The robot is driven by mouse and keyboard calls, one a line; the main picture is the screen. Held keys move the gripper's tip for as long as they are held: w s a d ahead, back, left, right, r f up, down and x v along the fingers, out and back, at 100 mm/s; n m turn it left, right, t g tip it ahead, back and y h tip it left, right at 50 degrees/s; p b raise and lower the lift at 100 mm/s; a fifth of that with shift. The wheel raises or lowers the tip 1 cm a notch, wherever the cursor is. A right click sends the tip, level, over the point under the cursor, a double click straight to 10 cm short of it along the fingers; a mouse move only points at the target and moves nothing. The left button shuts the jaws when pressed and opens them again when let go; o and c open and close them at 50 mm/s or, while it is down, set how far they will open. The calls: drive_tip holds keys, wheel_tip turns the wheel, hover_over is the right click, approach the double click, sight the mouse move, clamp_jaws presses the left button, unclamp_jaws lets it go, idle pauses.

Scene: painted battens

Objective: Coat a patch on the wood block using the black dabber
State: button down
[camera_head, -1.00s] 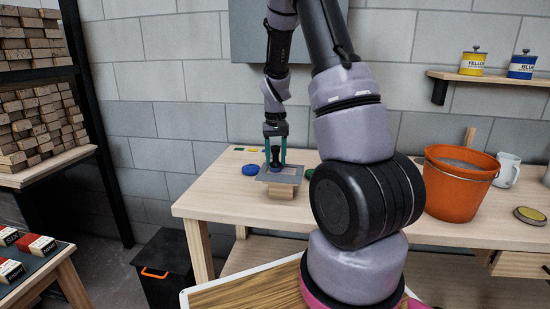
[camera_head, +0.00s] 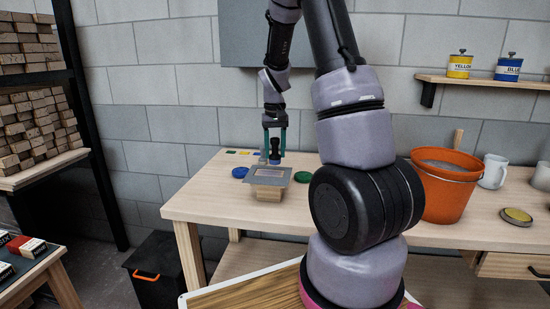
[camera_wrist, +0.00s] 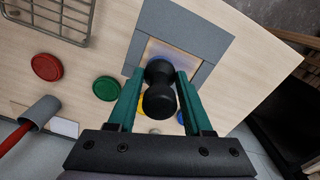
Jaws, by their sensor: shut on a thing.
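My gripper (camera_head: 275,155) is shut on the black dabber (camera_head: 275,150), which also shows between the green fingers in the wrist view (camera_wrist: 160,98). A spot of blue shows at the dabber's lower end in the head view. The wood block (camera_head: 268,193) stands on the bench under a flat grey plate (camera_head: 254,180). The plate has a window with pale wood inside, clear in the wrist view (camera_wrist: 195,62). The dabber is at the plate's far side in the head view; I cannot tell whether it touches. It hides part of the window in the wrist view.
A blue disc (camera_head: 240,172) and a green disc (camera_head: 303,176) flank the plate. A red disc (camera_wrist: 46,67), a wire rack (camera_wrist: 60,15) and a red-handled tool (camera_wrist: 38,113) show in the wrist view. An orange bucket (camera_head: 447,185) stands on the right.

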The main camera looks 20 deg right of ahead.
drive_tip(key=shift+r, duration=2)
